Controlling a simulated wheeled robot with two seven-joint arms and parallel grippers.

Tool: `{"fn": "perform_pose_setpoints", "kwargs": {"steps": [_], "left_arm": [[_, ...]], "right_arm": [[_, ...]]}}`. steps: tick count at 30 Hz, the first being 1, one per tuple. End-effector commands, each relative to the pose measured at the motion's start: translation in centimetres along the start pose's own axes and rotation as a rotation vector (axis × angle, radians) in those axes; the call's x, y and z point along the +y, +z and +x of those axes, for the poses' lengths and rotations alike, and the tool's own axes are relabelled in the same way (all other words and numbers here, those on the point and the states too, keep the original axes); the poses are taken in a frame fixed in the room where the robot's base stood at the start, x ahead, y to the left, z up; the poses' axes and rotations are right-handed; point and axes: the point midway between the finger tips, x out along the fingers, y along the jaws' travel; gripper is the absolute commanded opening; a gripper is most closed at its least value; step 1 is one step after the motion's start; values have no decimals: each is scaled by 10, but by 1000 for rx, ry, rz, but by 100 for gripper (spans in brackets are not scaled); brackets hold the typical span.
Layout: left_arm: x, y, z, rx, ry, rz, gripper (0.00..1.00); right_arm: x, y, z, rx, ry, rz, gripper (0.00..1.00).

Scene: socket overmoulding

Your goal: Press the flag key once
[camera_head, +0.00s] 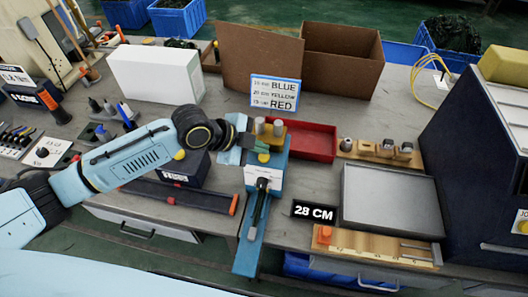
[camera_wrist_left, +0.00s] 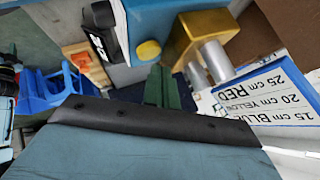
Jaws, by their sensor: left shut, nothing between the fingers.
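No key carries a readable flag label, so I cannot tell which one is the flag key. A yellow round button (camera_wrist_left: 148,50) shows in the left wrist view on a blue surface, just beyond my left gripper's fingers and beside a brass block (camera_wrist_left: 205,35) with metal cylinders. Another yellow button (camera_head: 180,155) sits on a dark labelled box (camera_head: 197,172) below my left forearm. My left gripper (camera_head: 262,154) is over the blue station (camera_head: 250,240), its green fingers shut and empty. They also show in the left wrist view (camera_wrist_left: 162,88). Touching cannot be judged. My right gripper is out of view.
A red tray (camera_head: 318,142) and a colour-length sign (camera_head: 274,93) stand behind the station. A grey tray (camera_head: 390,200), a "28 CM" display (camera_head: 314,212) and a wooden ruler board (camera_head: 375,247) are to the right. A white box (camera_head: 155,76) stands behind my left arm.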

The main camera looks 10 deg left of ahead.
Motion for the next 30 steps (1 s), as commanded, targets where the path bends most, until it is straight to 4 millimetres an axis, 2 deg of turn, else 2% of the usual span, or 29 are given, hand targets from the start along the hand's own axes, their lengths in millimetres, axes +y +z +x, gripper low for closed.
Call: {"fn": "perform_pose_setpoints", "kwargs": {"steps": [11, 24, 30], "left_arm": [[-2, -1, -2, 0, 0, 0, 0], [-24, -23, -32, 0, -1, 0, 0], [-26, -26, -36, 0, -1, 0, 0]], "right_arm": [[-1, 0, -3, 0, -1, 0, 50], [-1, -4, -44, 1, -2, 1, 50], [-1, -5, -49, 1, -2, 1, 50]]}}
